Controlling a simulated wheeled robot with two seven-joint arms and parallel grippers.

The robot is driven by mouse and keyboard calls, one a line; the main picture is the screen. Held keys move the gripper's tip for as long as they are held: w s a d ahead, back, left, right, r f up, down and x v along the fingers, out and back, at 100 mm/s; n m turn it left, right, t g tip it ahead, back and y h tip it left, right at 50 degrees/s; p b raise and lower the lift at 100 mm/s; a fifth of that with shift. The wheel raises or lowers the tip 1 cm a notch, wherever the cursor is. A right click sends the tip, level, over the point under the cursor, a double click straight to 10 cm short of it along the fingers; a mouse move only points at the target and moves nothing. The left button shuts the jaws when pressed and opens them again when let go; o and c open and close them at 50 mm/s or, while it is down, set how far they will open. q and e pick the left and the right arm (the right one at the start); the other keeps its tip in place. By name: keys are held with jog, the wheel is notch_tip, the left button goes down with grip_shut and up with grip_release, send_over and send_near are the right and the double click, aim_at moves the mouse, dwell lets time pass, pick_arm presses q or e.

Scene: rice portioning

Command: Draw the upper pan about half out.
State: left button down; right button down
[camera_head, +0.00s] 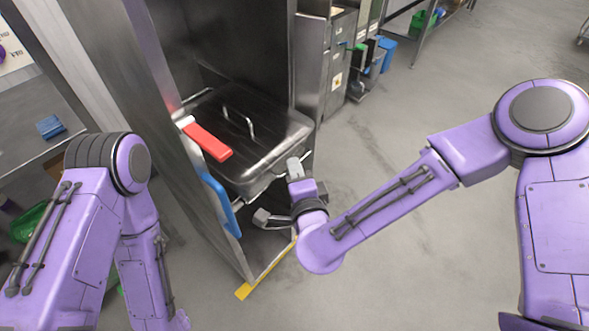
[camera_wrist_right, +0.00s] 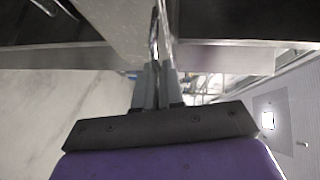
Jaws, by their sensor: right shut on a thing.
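The upper pan (camera_head: 262,158) is a steel pan with a dark shiny lid that has a wire handle on top. It sits level in the tall steel cabinet (camera_head: 222,50), with its front end at the opening; how far it is out is hard to tell. My right gripper (camera_head: 294,167) is at the front of the pan, shut on its thin front handle. In the right wrist view the two fingers (camera_wrist_right: 158,82) are close together on a narrow shiny metal part. My left arm hangs at the left, and its gripper is out of view.
A red handle (camera_head: 208,142) and a blue handle (camera_head: 221,202) stick out at the cabinet's left side. A yellow strip (camera_head: 264,272) marks the floor at the cabinet's foot. Grey lockers (camera_head: 339,60) stand behind to the right. The floor (camera_head: 400,120) before them is clear.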

jog(key=shift+f, duration=0.1)
jog(key=c, duration=1.4)
grip_release()
jog(key=shift+o, duration=1.2)
jog(key=shift+w, duration=0.1)
jog(key=p+v, duration=0.3)
jog(key=v, duration=0.7)
jog(key=shift+s+p, duration=0.25)
jog(key=shift+p, duration=0.1)
